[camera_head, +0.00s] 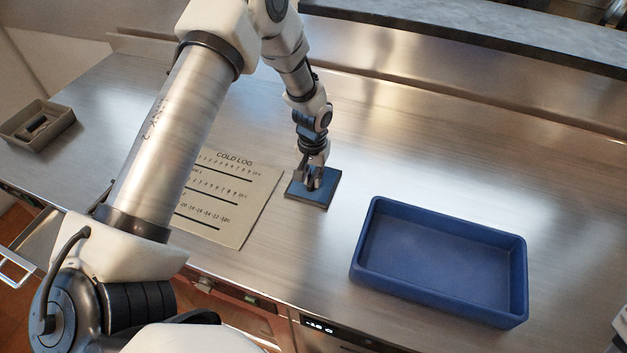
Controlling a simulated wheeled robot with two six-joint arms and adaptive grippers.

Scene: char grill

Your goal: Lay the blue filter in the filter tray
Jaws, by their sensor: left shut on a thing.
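The blue filter (323,201), a thin dark-blue square, is at the middle of the steel counter, just right of the cold log sheet. My left gripper (314,184) points down over it and is shut on it, hiding part of its top. I cannot tell whether the filter rests on the counter or is just above it. A large open blue tray (440,215) stands to the right of the filter, apart from it, and is empty.
A cold log sheet (232,195) lies left of the filter, partly behind my left arm. A small grey-brown box (38,124) sits at the far left. A raised ledge (470,30) runs along the back. The counter between filter and tray is clear.

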